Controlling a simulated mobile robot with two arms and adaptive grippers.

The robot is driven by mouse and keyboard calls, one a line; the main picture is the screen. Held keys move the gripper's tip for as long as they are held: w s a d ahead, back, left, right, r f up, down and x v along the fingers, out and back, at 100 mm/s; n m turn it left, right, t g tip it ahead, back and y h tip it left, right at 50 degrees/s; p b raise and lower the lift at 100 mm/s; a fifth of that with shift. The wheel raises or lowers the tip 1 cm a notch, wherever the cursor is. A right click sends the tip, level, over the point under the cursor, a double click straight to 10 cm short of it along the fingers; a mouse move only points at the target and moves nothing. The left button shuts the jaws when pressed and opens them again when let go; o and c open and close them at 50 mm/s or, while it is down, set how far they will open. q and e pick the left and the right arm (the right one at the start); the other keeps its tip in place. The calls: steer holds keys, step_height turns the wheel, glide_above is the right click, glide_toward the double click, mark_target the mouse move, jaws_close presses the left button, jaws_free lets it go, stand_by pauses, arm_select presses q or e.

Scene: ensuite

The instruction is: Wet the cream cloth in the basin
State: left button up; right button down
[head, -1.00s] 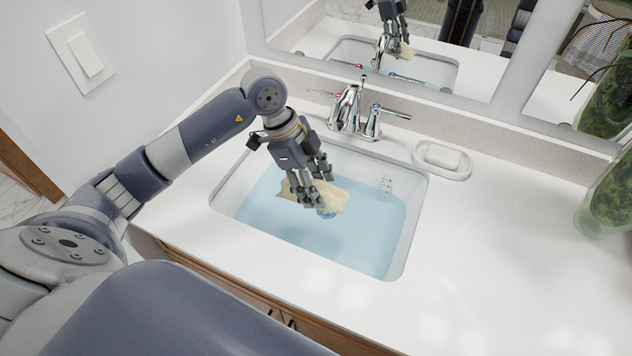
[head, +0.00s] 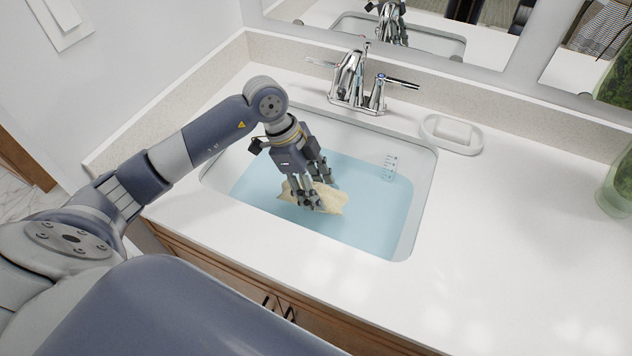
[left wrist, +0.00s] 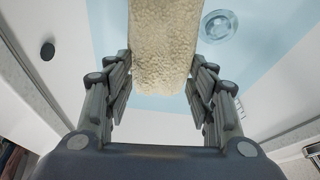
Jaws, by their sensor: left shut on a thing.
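The cream cloth (head: 328,200) hangs from my left gripper (head: 308,199), inside the outline of the white basin (head: 423,190). The basin holds pale blue water (head: 372,218). The gripper is shut on the cloth, and its fingers hide part of it in the head view. The cloth is low, at or close to the water; I cannot tell how much of it is under. In the left wrist view the cloth (left wrist: 164,45) sits between the fingers (left wrist: 160,90), with the round drain (left wrist: 218,25) to its right. My right gripper is not in view.
A chrome faucet (head: 350,82) with two handles stands behind the basin. A white soap dish (head: 470,147) lies to its right, and a green glass vase (head: 614,190) stands at the right edge. The counter (head: 500,240) right of the basin is clear. A mirror (head: 480,38) is behind.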

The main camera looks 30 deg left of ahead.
arm_select(q)
step_height(320, 180, down, 6)
steer(key=b, duration=0.2)
steer(key=shift+r+b, duration=0.25)
steer(key=shift+b, duration=0.1)
steer(key=shift+f+b, duration=0.5)
steer(key=shift+f, duration=0.65)
steer(key=shift+d+r, duration=0.1)
steer(key=shift+d, duration=0.1)
steer(key=shift+d+p, duration=0.2)
steer(key=shift+p, duration=0.1)
steer(key=shift+d, duration=0.25)
steer(key=shift+a, duration=0.2)
steer(key=shift+a+p, duration=0.35)
steer(key=shift+a, duration=0.1)
